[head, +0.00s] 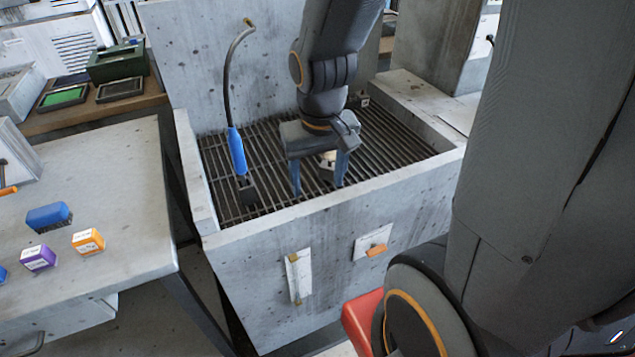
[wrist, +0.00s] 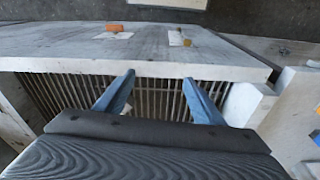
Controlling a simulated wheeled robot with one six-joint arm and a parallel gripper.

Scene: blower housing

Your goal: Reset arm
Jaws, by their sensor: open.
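My gripper (head: 320,188) hangs over the slatted grate of the concrete basin, in the middle of the head view. Its two blue fingers point down and stand apart. In the wrist view the open fingers (wrist: 162,82) reach over the grate (wrist: 62,95) towards the basin's front wall (wrist: 140,50). A small pale object (head: 328,158) shows partly between the fingers in the head view. I cannot tell what it is or whether it touches a finger.
A blue-handled tool with a curved hose (head: 237,150) stands in the basin's left part. The basin's front rim (head: 340,200) is close to my gripper. A table (head: 110,190) on the left holds a blue brush (head: 48,216) and small boxes (head: 89,241). A red object (head: 362,318) lies low in front.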

